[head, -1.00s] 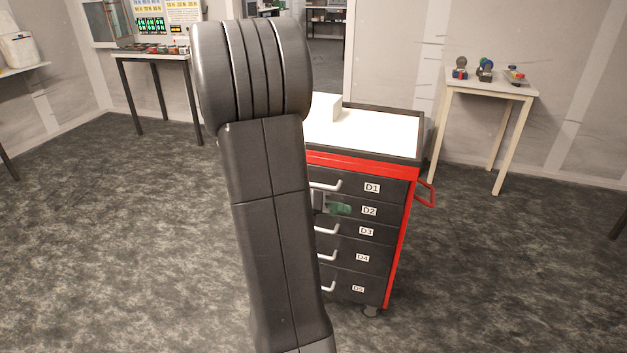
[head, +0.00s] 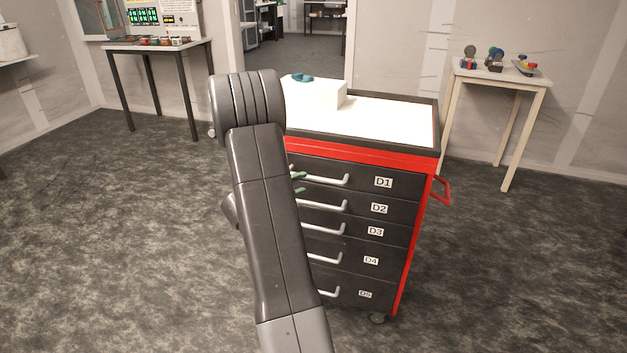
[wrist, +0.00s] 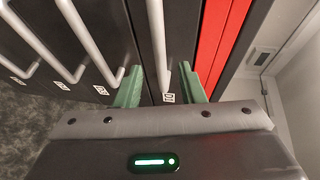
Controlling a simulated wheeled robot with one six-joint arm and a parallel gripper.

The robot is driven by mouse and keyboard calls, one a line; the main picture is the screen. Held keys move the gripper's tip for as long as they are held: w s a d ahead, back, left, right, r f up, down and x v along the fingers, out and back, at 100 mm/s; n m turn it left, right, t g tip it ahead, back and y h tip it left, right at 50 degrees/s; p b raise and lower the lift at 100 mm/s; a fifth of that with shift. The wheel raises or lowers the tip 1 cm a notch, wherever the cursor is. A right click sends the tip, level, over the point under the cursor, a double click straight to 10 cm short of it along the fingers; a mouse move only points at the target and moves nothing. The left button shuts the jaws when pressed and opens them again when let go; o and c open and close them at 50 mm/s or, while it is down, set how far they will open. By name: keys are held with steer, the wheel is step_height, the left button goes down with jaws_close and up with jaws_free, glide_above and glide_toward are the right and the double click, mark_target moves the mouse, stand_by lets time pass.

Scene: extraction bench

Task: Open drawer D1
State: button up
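Drawer D1 (head: 365,184) is the top drawer of the dark cabinet with a red frame, and it looks shut. Its pale bar handle (head: 330,181) runs left from near the label and is partly hidden behind my arm. My gripper (head: 299,183) shows only as two green fingertips beside my arm, near the left part of that handle. In the wrist view, my gripper (wrist: 160,90) has its green fingers apart, with the D1 handle (wrist: 157,45) between them. The fingers do not appear closed on the bar; exact depth is hard to tell.
Drawers D2 (head: 360,209) to D5 lie below with similar handles. A white box (head: 318,95) with a teal item stands on the cabinet top. A red side handle (head: 443,190) sticks out at right. Tables stand at back left and right; the floor around is clear.

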mark_target(312, 179)
steer(key=x, duration=0.6)
steer(key=shift+w+d+f, duration=0.1)
steer(key=shift+w+d, duration=0.15)
jaws_close()
